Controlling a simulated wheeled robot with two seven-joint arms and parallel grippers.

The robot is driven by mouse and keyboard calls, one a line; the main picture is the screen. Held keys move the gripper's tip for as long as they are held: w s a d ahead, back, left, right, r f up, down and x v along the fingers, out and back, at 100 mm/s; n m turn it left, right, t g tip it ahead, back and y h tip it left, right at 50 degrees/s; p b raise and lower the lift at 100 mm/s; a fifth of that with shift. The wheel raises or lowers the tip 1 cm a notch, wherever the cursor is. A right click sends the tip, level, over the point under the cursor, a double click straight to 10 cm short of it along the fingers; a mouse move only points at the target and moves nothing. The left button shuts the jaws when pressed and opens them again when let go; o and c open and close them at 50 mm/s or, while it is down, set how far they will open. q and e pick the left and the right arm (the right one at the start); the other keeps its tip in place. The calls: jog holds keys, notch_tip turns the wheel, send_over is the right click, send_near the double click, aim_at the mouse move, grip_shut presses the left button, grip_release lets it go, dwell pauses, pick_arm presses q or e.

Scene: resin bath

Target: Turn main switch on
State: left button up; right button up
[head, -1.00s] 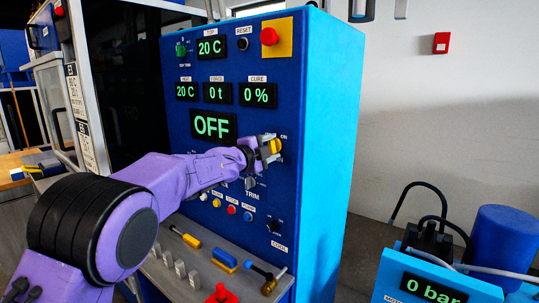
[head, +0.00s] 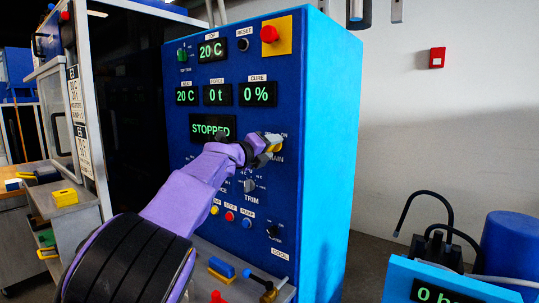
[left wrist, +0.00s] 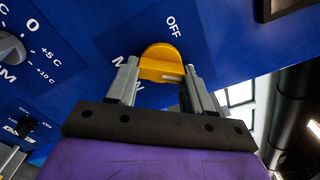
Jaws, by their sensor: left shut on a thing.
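The main switch is a yellow rotary knob (head: 276,148) on the blue control panel, beside the partly covered MAIN label. It also shows in the left wrist view (left wrist: 161,58), with the OFF label above it. My left gripper (head: 269,147) is shut on the knob, one grey finger on each side of it in the left wrist view. The main display (head: 212,127) reads STOPPED in green letters. My purple left arm covers the lower left of the panel. My right gripper is not in view.
A red button on a yellow plate (head: 269,34) sits above. The TRIM knob (head: 249,185) and several small coloured buttons lie below the switch. A ledge with tools (head: 243,277) juts out under the panel. A pressure display unit (head: 434,291) stands at lower right.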

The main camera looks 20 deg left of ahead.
pick_arm(q)
jog(key=shift+r+m+b, duration=0.1)
jog(key=shift+m+b, duration=0.35)
jog(key=shift+m, duration=0.35)
jog(key=o, duration=1)
jog(key=shift+o, duration=0.2)
jog(key=shift+w+d, duration=0.1)
jog(key=shift+s+f+b, duration=0.2)
jog(key=shift+b, duration=0.1)
jog(key=b+v, duration=0.4)
jog(key=v, duration=0.6)
